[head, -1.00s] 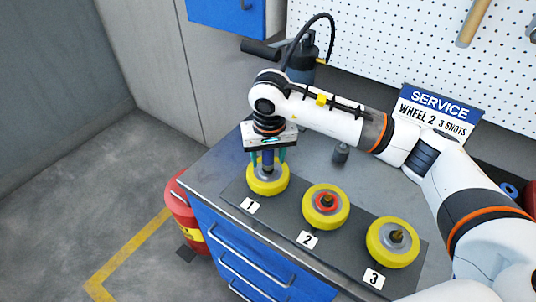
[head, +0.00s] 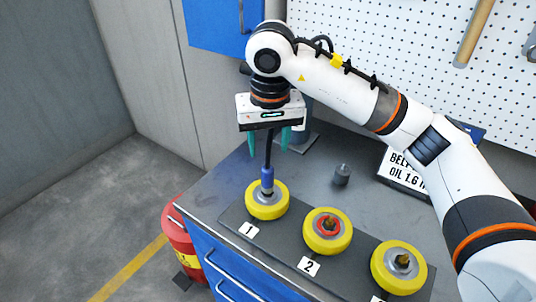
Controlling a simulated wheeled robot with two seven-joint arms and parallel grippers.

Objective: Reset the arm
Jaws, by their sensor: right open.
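My right gripper (head: 269,140) is open, with its two teal fingers pointing down above wheel 1 (head: 267,207). A tool with a blue lower part (head: 267,179) and a thin black rod (head: 268,152) stands upright on the hub of that yellow wheel. The rod's upper end reaches up between the fingers, and I see no finger touching it. Yellow wheel 2 (head: 343,235), with a red ring around its hub, and yellow wheel 3 (head: 382,270) sit on the dark mat to the right. My left gripper is not in view.
The wheels are on a dark mat (head: 234,214) on the blue cabinet's grey top. A small dark cylinder (head: 342,175) and a partly hidden sign (head: 400,172) stand behind. A pegboard (head: 400,40) is at the back.

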